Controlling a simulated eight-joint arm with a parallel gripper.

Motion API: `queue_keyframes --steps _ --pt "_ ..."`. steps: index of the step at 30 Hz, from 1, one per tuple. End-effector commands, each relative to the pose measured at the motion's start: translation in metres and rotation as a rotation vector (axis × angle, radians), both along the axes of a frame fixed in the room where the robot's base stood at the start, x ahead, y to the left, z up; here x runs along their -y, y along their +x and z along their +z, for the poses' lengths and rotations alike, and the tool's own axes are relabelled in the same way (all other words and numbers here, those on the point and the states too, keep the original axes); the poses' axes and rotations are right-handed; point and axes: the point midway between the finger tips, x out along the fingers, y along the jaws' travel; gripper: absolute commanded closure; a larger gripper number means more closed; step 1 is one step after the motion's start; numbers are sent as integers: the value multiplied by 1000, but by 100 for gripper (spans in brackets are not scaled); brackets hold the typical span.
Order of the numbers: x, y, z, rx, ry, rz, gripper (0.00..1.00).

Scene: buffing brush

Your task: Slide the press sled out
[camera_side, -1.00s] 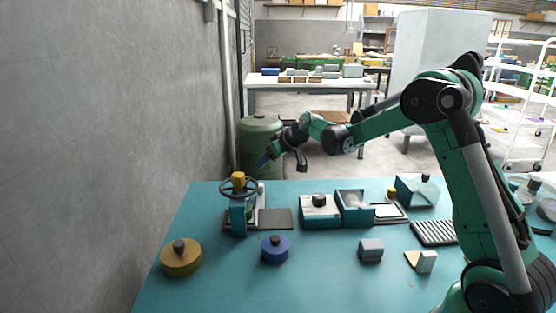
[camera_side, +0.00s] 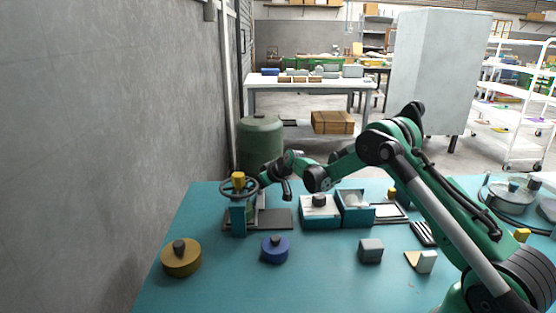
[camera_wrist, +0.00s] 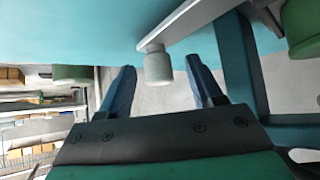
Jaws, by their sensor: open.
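The press (camera_side: 238,218) stands at the table's left back, with a teal frame, a dark handwheel (camera_side: 226,190) and a yellow knob (camera_side: 238,178) on top. A dark flat plate (camera_side: 275,219) extends right from its base. In the wrist view a pale grey cylindrical knob (camera_wrist: 158,68) sits at the end of a grey bar (camera_wrist: 190,22), which I take to be part of the sled. My gripper (camera_wrist: 161,72) is open, one blue finger on each side of the knob, with gaps visible. In the side view my gripper (camera_side: 264,183) is beside the press, its fingertips partly hidden.
A teal press frame part (camera_wrist: 238,65) stands close to the right finger in the wrist view. Right of the press are teal boxes (camera_side: 320,220). A yellow lidded pot (camera_side: 181,262) and a blue one (camera_side: 274,252) stand in front.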

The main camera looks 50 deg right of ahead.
Motion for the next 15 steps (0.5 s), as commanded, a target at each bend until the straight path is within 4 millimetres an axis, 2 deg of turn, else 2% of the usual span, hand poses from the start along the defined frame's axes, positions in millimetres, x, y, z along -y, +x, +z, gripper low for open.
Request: queue_keyframes --steps 5,11,15 --pt "0 0 0 0 0 0 41" --pt "0 0 0 0 0 0 98" --pt "0 0 0 0 0 0 100"
